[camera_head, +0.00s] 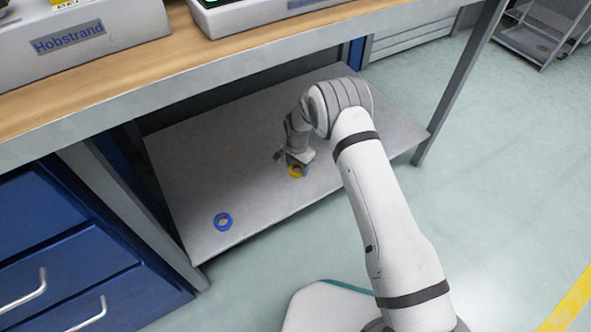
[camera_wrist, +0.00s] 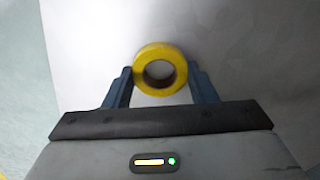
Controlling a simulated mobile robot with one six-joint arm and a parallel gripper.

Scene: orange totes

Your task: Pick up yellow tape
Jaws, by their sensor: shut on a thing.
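The yellow tape (camera_wrist: 160,53) is a ring with an open centre. In the wrist view it sits between the two dark fingers of my gripper (camera_wrist: 160,78), which are shut on its sides. In the head view the yellow tape (camera_head: 296,171) shows just below my gripper (camera_head: 295,162), over the grey lower shelf (camera_head: 200,160). I cannot tell whether the tape still touches the shelf.
A blue tape ring (camera_head: 223,221) lies on the shelf near its front left. A wooden worktop (camera_head: 130,85) overhangs the shelf, with labelled bins (camera_head: 110,30) on it. Blue drawers (camera_head: 60,240) stand at left. A table leg (camera_head: 450,100) bounds the right side.

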